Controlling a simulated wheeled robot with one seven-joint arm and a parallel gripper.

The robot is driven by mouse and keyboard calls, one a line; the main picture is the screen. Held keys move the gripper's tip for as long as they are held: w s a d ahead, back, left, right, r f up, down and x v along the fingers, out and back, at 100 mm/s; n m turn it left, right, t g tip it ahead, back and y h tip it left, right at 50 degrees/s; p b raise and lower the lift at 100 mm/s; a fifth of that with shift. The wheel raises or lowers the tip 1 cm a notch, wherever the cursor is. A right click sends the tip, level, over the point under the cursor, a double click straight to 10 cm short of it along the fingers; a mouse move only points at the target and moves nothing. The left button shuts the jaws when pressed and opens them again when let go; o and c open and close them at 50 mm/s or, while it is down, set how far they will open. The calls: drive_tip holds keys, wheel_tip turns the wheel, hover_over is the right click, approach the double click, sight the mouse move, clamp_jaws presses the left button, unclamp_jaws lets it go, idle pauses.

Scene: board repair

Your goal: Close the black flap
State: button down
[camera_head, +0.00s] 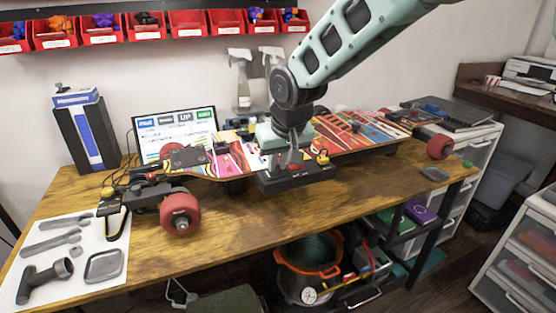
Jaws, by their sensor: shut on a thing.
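A longboard (225,155) with bright printed artwork lies across the wooden table, wheels at both ends. A black box-like part (298,178) sits at its front edge near the middle; the black flap appears to be part of it, but its outline and angle are hard to make out. My gripper (293,158) reaches down from above onto this part, its fingers closed at the flap beside a small red piece. The arm and the gripper body hide the deck behind. A yellow-topped knob (322,158) stands just right of the gripper.
A red wheel (180,213) and black truck stick out at the left. A white mat (65,262) with grey tools lies front left. A laptop (175,130) and spray bottles (241,80) stand behind the board. The table front at the middle is clear.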

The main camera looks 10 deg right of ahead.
drive_tip(key=c, duration=1.7)
unclamp_jaws()
drive_tip(key=shift+f, duration=0.15)
drive_tip(key=p+v, duration=0.1)
drive_tip(key=v, duration=1.6)
drive_tip(key=shift+r, duration=0.3)
drive_tip(key=s+d+f+n+g+p, duration=0.2)
drive_tip(key=s+p, duration=0.3)
drive_tip(key=s, duration=0.8)
drive_tip(key=s+d+f+n+g+p, duration=0.2)
drive_tip(key=s+p, duration=0.3)
drive_tip(key=s, duration=0.8)
drive_tip(key=shift+s+d+f+h+p, duration=0.25)
drive_tip(key=shift+d+f+h+p, duration=0.15)
drive_tip(key=shift+d+f, duration=0.35)
